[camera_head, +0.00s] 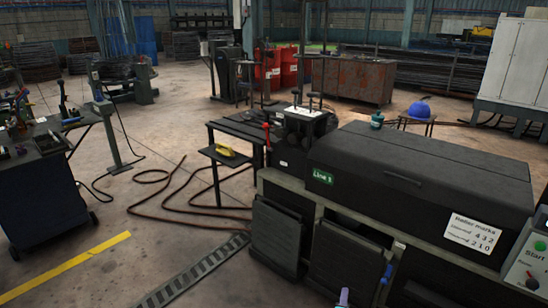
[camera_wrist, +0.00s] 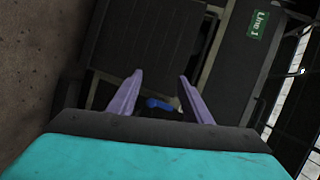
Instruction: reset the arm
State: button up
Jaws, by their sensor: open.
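My gripper (camera_wrist: 159,76) shows in the wrist view with its two purple fingers spread apart and nothing held between them. A blue handle (camera_wrist: 158,103) shows beyond the gap between the fingers, lower than the fingertips in the picture. In the head view only a small purple tip of my gripper (camera_head: 343,297) shows at the bottom edge, in front of the dark machine (camera_head: 400,165). The rest of my arm is out of that view. A blue handle (camera_head: 388,271) shows on the machine's front, right of the tip.
The machine bears a green "Line 1" sign (camera_head: 323,177), a label (camera_head: 472,233) and a control box with a green button (camera_head: 528,262). Brown hoses (camera_head: 170,205) lie on the floor. A dark workbench (camera_head: 45,180) stands left. Open floor lies around the yellow line (camera_head: 65,268).

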jog(key=s+a+f+n+g+y+p, duration=0.6)
jog(key=s+a+f+n+g, duration=0.25)
jog(key=s+a+n, duration=0.35)
jog(key=s+d+n+g, duration=0.1)
jog(key=s+n+g, duration=0.3)
jog(key=s, duration=0.8)
jog(key=s+d+n+g+h+p, duration=0.1)
jog(key=s+n+g, duration=0.3)
jog(key=s, duration=0.7)
jog(key=shift+s+d+n+g, duration=0.4)
jog(key=shift+d+g, duration=0.25)
jog(key=shift+g, duration=0.6)
